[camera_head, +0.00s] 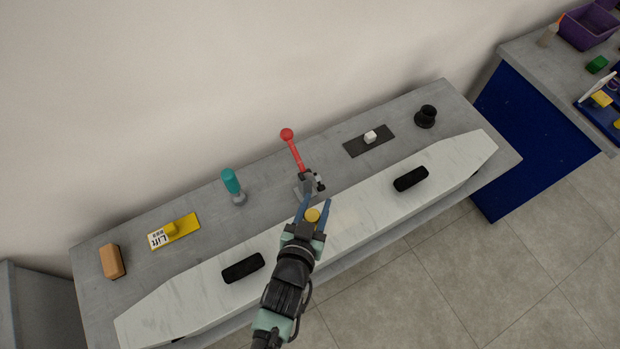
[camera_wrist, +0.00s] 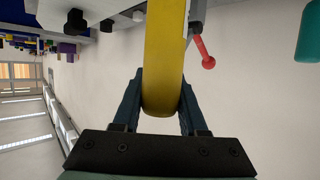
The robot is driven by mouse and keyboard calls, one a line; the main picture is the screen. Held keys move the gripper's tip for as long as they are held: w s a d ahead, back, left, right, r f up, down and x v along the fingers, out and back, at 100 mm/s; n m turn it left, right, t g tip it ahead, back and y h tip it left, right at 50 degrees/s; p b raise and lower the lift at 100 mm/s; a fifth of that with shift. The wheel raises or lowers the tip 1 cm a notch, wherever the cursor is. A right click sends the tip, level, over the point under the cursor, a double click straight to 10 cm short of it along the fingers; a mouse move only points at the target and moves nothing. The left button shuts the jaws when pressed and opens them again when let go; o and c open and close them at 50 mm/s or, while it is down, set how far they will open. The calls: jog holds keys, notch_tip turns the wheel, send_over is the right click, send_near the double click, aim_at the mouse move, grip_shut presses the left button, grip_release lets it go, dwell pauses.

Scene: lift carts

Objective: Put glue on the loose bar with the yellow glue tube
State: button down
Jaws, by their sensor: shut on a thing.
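My gripper (camera_head: 315,207) is shut on the yellow glue tube (camera_head: 312,215), above the pale long board near the middle of the bench. In the wrist view the tube (camera_wrist: 163,60) is a thick yellow cylinder between the two blue fingers, running out of the top of the picture. A red bar with a ball end (camera_head: 293,147) rises from a small grey and black fixture (camera_head: 305,188) just beyond my fingertips. It also shows in the wrist view (camera_wrist: 204,52), right of the tube. I cannot tell whether this is the loose bar. The tube's far end is hidden.
The pale board (camera_head: 365,207) carries two black grips (camera_head: 243,268) (camera_head: 411,179). Behind it stand a teal-handled tool (camera_head: 231,182), a yellow block with a label (camera_head: 182,230), an orange block (camera_head: 112,261), a dark plate (camera_head: 358,147) with a white cube, and a black cup (camera_head: 426,116).

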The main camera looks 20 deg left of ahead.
jog(key=w+d+b, duration=0.8)
jog(key=w, duration=0.4)
jog(key=shift+d, duration=0.4)
dwell(2.1)
